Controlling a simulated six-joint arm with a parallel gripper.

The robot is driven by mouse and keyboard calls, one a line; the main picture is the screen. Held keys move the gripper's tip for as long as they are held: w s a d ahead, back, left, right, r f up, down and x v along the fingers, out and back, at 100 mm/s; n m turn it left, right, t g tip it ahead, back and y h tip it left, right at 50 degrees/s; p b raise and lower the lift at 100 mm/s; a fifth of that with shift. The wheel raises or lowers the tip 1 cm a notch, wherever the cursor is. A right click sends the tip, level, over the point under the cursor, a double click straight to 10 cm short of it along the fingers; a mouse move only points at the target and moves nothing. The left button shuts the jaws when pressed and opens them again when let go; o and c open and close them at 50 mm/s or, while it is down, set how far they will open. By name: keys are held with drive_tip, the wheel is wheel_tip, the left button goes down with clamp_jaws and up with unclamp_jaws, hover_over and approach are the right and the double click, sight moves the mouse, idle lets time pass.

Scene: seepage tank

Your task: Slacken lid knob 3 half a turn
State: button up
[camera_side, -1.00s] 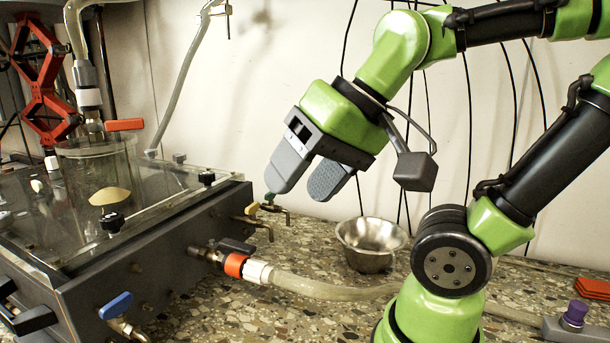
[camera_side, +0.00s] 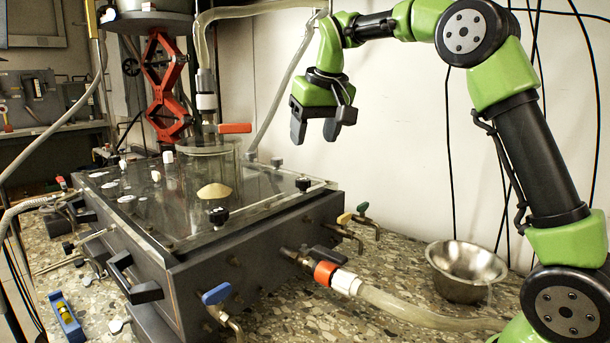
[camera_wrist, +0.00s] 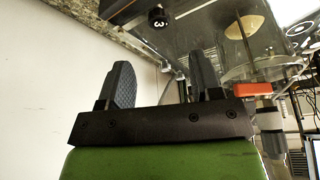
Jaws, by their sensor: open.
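Knob 3 (camera_wrist: 158,18) is a small black knob with a white "3" on top, near the top edge of the wrist view. In the side view it appears to be the black knob (camera_side: 303,184) at the clear lid's right rear corner. My gripper (camera_side: 315,132) hangs in the air above that corner, with its two grey fingers apart and nothing between them. In the wrist view the open fingers (camera_wrist: 163,80) point toward the lid, and knob 3 lies beyond their tips, untouched. The clear lid (camera_side: 160,215) covers the dark tank (camera_side: 210,280).
Another black knob (camera_side: 218,215) sits on the lid's right edge. A clear cylinder with an orange-red valve handle (camera_side: 235,128) stands on the lid. Green-handled (camera_side: 362,207) and blue-handled (camera_side: 216,293) taps protrude from the tank. A steel bowl (camera_side: 466,270) stands right of it.

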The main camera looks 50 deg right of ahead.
sight(304, 179)
drive_tip(key=x, duration=1)
drive_tip(key=shift+w+d+f, duration=0.1)
drive_tip(key=shift+w+d, duration=0.05)
drive_tip(key=shift+d, duration=0.05)
drive_tip(key=shift+c, duration=0.4)
drive_tip(key=c, duration=0.9)
drive_tip(key=shift+o, duration=0.2)
drive_tip(key=shift+n, duration=0.3)
drive_tip(key=n+y, duration=0.1)
drive_tip(key=n, duration=0.2)
drive_tip(key=shift+d+y, duration=0.15)
drive_tip(key=shift+y, duration=0.15)
drive_tip(key=shift+n+y, duration=0.6)
drive_tip(key=shift+n, duration=1.3)
